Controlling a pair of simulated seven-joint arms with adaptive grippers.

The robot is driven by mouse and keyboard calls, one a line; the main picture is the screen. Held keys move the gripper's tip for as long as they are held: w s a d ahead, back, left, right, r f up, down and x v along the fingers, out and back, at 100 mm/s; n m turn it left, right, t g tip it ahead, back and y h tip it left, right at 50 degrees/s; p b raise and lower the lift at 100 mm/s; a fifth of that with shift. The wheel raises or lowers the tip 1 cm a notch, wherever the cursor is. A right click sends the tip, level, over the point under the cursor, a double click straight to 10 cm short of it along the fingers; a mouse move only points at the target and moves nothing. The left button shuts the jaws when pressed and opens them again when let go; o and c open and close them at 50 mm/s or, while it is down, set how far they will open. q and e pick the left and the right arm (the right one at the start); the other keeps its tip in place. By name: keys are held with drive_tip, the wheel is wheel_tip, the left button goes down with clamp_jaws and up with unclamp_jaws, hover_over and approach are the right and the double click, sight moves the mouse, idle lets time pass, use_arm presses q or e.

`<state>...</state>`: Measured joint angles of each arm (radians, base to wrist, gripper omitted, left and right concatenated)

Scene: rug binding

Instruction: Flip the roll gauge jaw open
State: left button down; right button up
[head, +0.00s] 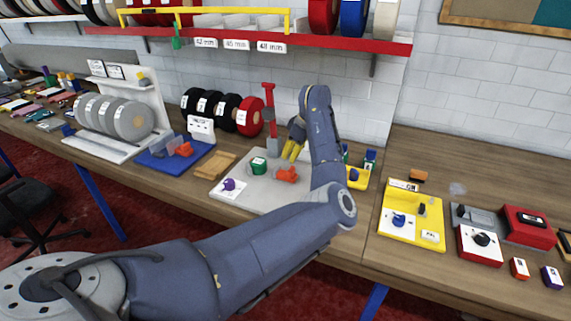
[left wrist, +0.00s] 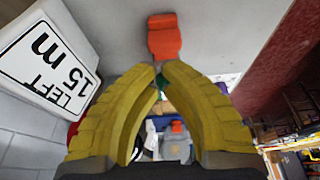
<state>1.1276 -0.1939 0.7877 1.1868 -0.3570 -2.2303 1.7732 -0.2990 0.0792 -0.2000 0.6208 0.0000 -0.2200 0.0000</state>
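A light grey base plate (head: 228,196) on the bench carries a red and grey post (head: 269,112), a green spool (head: 259,165), a purple knob (head: 228,184) and a small orange-red piece (head: 287,174). This piece may be the roll gauge jaw; I cannot tell for sure. My left gripper (head: 290,155), with yellow fingers, is just above and behind it. In the left wrist view the orange piece (left wrist: 164,38) lies just beyond the fingertips (left wrist: 159,68), seemingly apart from them. The fingertips come together with nothing visible between them. My right gripper is out of view.
A white "LEFT 15 m" sign (left wrist: 52,65) stands close beside the left fingers. A blue stand (head: 165,158) and wooden block (head: 215,166) lie left of the plate. A yellow panel (head: 405,232) and red boxes lie right. Black and red rolls (head: 248,117) stand behind.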

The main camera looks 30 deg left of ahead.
sight(292, 168)
use_arm(q)
drive_tip(key=shift+a+v, duration=0.15)
drive_tip(key=shift+v, duration=0.95)
drive_tip(key=shift+a+v, duration=0.15)
drive_tip(key=shift+v, duration=0.95)
drive_tip(key=shift+s+r, duration=0.1)
